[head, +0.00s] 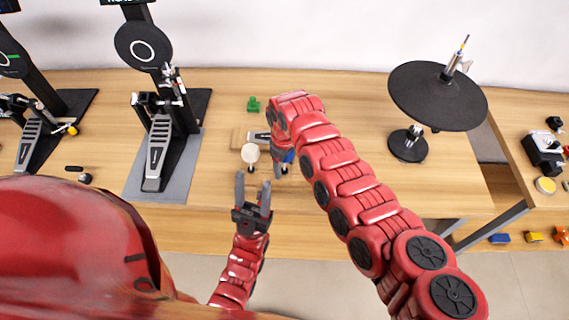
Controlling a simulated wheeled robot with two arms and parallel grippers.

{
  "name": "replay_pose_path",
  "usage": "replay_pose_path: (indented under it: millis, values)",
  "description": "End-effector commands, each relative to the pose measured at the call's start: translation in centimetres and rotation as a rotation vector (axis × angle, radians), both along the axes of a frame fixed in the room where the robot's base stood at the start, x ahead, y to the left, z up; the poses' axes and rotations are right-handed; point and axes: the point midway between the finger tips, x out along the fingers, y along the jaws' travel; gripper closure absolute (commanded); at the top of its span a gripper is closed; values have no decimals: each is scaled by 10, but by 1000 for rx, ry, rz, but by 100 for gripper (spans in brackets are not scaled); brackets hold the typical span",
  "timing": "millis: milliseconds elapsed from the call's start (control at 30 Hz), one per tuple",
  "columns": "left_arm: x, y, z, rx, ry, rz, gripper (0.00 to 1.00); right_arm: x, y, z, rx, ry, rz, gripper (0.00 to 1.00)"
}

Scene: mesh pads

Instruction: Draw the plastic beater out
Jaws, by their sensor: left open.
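A beater with a pale round head (250,153) stands near the front of the table, in the middle of the head view. Its shaft is mostly hidden. I cannot tell from here whether the head is plastic. My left gripper (253,188) is open and empty just in front of and below the pale head, with its two fingers pointing away from me. My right gripper (283,168) points down just right of the pale head. Its fingers are small and partly hidden by my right arm, beside a blue part (289,156).
A wooden block with a metal piece (240,138) lies behind the beater. A green object (254,104) sits further back. A black cymbal pad (437,97) stands right. The table's front edge is close.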

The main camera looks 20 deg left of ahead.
Motion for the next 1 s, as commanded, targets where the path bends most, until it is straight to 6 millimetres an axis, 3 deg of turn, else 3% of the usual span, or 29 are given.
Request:
replay_pose_path:
  millis: [33, 300, 1000]
  values:
    - [0, 0, 0, 0, 0, 0, 50, 0, 0, 0, 0, 0, 0, 42]
    - [0, 0, 0, 0, 0, 0, 50, 0, 0, 0, 0, 0, 0, 90]
    - [0, 0, 16, 0, 0, 0, 50, 0, 0, 30, 0, 0, -1, 92]
